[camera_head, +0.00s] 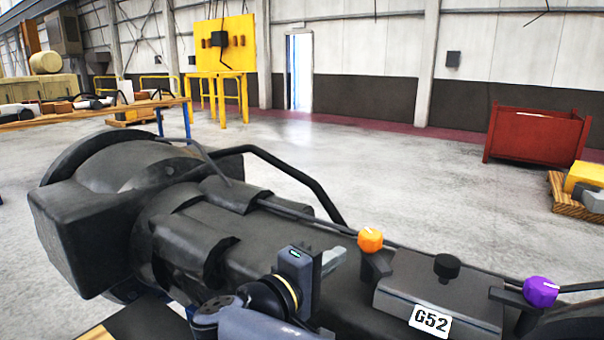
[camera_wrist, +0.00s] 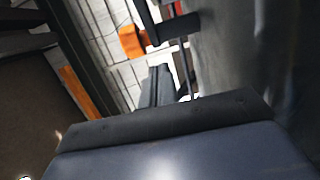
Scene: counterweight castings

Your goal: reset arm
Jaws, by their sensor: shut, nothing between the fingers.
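My gripper (camera_head: 333,261) is at the lower middle of the head view, in front of the long dark casting (camera_head: 100,215). Its fingers are shut with nothing between them. They point toward an orange knob (camera_head: 370,240) on the casting and are apart from it in the picture. In the wrist view my gripper (camera_wrist: 160,82) shows as dark fingers beyond the broad grey body at the bottom. An orange knob-like part (camera_wrist: 131,41) is above them. Whether the fingers touch the casting cannot be told.
A purple knob (camera_head: 541,291) and a grey box marked G52 (camera_head: 445,285) are at right. A black bent bar (camera_head: 290,172) arches over the casting. A cluttered table (camera_head: 90,112) stands at left, a red bin (camera_head: 537,137) at right. The middle floor (camera_head: 400,160) is clear.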

